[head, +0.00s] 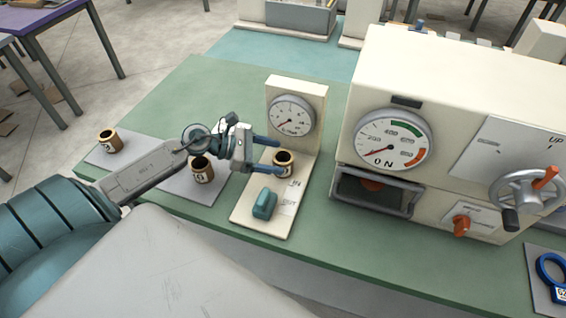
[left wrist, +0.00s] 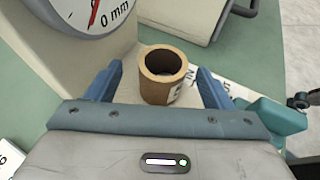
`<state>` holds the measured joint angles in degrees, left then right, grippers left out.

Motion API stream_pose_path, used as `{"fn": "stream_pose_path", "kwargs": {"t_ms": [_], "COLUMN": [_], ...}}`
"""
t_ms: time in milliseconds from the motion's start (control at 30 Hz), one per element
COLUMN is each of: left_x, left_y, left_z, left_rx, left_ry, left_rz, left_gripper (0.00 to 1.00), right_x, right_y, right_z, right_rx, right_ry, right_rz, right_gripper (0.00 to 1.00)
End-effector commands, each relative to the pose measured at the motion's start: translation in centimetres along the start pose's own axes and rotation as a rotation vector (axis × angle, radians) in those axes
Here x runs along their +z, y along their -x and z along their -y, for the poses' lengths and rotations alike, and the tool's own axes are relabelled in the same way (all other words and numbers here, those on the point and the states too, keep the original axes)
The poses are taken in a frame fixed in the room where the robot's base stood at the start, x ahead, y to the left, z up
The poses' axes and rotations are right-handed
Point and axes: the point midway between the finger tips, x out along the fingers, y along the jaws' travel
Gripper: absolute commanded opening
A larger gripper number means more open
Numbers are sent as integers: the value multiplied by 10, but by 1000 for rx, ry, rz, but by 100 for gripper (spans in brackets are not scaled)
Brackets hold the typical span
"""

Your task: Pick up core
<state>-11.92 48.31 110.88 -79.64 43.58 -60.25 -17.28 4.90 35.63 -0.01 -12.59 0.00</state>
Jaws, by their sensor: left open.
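A brown hollow core (head: 283,162) with a white label stands upright on the cream gauge stand, below its dial. In the left wrist view the core (left wrist: 163,76) shows its open top and lies ahead, between the lines of the two blue fingers. My left gripper (head: 270,156) is open, with its fingers pointing at the core from the left. It does not grip the core; whether a finger touches it I cannot tell. Two other cores stand on grey mats: one (head: 201,170) behind my gripper and one (head: 109,141) at the far left. My right gripper is not in view.
The gauge stand (head: 296,92) rises behind the core, and a teal block (head: 264,204) sits on its base in front. A large cream machine (head: 450,90) with a dial and handwheel stands to the right. The green table is clear at the back left.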

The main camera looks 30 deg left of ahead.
Motion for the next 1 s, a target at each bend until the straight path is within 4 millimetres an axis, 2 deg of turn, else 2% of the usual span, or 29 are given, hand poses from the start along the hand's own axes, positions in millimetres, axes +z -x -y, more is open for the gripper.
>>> {"fn": "stream_pose_path", "kwargs": {"t_ms": [167,400,600,933,1000], "left_x": [3,6,3,1,1], "left_y": [-8,-31,-48,-52,-52], "left_z": [1,4,3,3,3], "left_rx": [1,0,2,2,2], "left_ry": [3,3,2,1,1], "left_rz": [5,5,2,0,0], "left_gripper": [75,75,75,75,63], "right_x": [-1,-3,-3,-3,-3], "right_y": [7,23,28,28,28], "right_z": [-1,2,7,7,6], "right_rx": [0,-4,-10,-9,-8], "right_ry": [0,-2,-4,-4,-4], "right_rz": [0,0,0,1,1], "right_gripper": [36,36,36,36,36]}}
